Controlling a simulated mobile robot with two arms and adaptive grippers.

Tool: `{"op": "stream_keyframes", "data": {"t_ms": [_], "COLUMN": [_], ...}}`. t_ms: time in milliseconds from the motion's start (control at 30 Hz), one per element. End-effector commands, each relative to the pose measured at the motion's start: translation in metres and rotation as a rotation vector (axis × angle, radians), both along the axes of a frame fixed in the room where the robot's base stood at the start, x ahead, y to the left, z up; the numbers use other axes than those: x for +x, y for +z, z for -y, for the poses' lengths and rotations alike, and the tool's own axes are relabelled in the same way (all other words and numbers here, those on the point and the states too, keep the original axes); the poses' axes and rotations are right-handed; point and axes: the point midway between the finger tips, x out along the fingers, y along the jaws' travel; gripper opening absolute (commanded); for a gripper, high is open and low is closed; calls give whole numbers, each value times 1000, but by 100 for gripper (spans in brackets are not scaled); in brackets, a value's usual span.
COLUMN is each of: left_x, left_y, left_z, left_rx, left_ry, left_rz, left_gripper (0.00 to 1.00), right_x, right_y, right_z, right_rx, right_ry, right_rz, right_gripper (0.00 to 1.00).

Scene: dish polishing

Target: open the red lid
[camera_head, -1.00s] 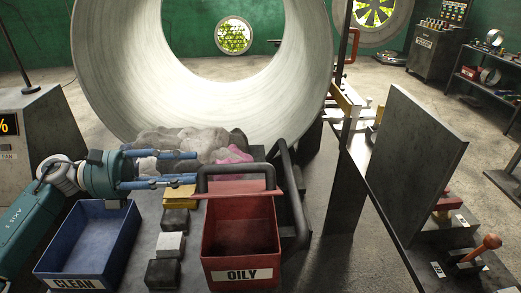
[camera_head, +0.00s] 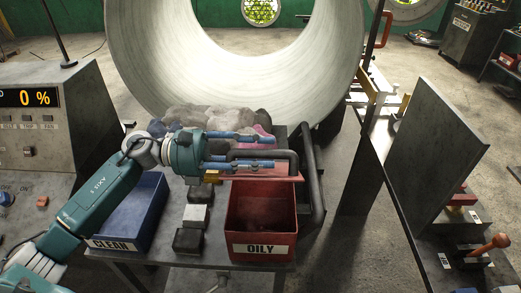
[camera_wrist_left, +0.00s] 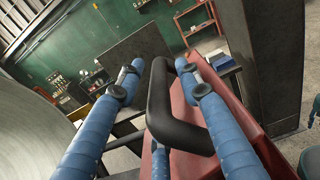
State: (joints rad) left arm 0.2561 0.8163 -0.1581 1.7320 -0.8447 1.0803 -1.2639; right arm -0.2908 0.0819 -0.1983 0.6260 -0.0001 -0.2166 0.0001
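The red bin labelled OILY (camera_head: 261,239) stands on the metal table. Its inside shows from above. The red lid (camera_head: 283,178) shows as a narrow strip along the bin's back edge, with a black loop handle (camera_head: 291,160) at it. My left gripper (camera_head: 265,151) reaches in from the left at the handle, its blue fingers apart. In the left wrist view the black handle (camera_wrist_left: 157,100) lies between the spread fingers, and a red surface (camera_wrist_left: 185,112) shows behind it. I cannot tell whether a finger touches the handle. My right gripper is not in view.
A blue CLEAN bin (camera_head: 143,220) sits left of the red one, with dark and pale blocks (camera_head: 197,216) between them. Grey and pink cloths (camera_head: 200,118) lie behind. A thick black tube (camera_head: 312,170) stands right of the red bin. A large metal ring (camera_head: 140,60) rises behind the table.

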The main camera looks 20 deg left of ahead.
Motion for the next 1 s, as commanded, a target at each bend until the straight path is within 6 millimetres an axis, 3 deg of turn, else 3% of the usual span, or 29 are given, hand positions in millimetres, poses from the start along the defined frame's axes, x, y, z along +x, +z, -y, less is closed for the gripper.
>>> {"op": "stream_keyframes", "data": {"t_ms": [167,333,367,767,1000], "left_x": [0,0,0,4,24], "left_y": [0,0,0,3,16], "left_z": [0,0,0,-2,-7], "left_rx": [0,0,0,-7,-42], "left_ry": [0,0,0,1,3], "left_rz": [0,-1,-1,-26,-138], "left_gripper": [36,2,0,0,0], "right_x": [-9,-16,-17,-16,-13], "right_y": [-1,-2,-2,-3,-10], "right_z": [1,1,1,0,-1], "right_rx": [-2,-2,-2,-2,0], "right_ry": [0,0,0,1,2], "right_rz": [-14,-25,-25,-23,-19], "right_gripper": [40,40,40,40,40]}}
